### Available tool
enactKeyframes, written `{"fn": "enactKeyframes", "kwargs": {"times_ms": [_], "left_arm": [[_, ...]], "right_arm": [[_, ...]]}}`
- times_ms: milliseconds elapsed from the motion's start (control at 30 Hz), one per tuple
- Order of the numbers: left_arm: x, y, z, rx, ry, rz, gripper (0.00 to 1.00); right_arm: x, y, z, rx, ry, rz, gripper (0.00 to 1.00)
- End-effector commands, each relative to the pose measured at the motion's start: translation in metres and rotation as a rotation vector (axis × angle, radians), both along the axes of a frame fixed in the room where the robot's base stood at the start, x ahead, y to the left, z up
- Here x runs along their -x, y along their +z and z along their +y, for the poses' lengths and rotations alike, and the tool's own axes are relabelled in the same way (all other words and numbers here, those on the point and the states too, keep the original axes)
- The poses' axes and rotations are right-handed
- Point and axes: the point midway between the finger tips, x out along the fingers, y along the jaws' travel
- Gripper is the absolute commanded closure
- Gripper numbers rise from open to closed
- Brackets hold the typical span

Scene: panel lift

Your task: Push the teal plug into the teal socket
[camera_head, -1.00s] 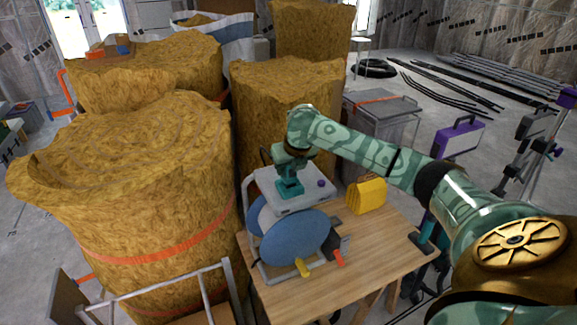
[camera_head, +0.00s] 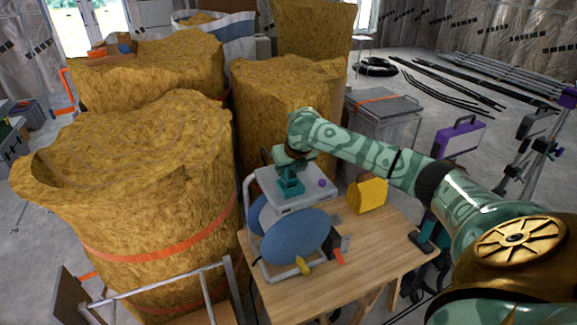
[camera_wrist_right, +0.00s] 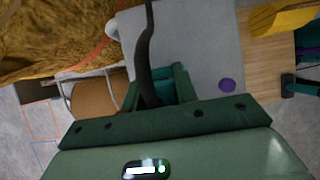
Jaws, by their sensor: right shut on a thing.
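My right gripper (camera_head: 291,186) points down at the grey top plate (camera_head: 312,187) of the frame on the table. In the right wrist view its dark green fingers (camera_wrist_right: 160,88) are shut on the teal plug (camera_wrist_right: 157,105), which shows only in part between them. A black cable (camera_wrist_right: 147,45) runs up from there across the plate. The teal socket is hidden under the gripper and plug, so I cannot tell how deep the plug sits. My left gripper is not in view.
A purple round part (camera_head: 322,183) sits on the plate beside the gripper. The frame carries blue discs (camera_head: 298,236) and stands on a wooden table (camera_head: 365,245). A yellow block (camera_head: 367,194) stands to its right. Large straw-coloured rolls (camera_head: 130,190) crowd the left and back.

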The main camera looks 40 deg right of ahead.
Motion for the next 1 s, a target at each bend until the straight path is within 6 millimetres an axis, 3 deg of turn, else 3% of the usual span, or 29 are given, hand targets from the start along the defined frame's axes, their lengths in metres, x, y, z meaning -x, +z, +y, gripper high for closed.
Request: {"fn": "enactKeyframes", "kwargs": {"times_ms": [200,233,300,333,667,867,1000], "left_arm": [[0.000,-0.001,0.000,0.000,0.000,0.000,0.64],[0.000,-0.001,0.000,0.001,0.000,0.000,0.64],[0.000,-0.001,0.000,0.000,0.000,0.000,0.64],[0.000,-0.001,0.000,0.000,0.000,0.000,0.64],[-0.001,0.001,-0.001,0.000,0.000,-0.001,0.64],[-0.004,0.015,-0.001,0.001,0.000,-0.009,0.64],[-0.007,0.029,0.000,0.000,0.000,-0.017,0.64]], "right_arm": [[0.000,-0.006,-0.001,0.002,-0.001,0.002,1.00],[0.000,-0.006,-0.001,0.001,-0.001,0.001,0.69],[0.000,-0.005,-0.001,0.002,-0.001,0.001,0.49],[0.000,-0.005,-0.001,0.002,-0.001,0.001,0.46],[0.001,-0.001,0.000,0.002,-0.001,0.001,0.46],[0.014,0.028,0.004,0.003,0.000,-0.002,0.46],[0.030,0.059,0.009,0.003,0.000,-0.003,0.46]]}}
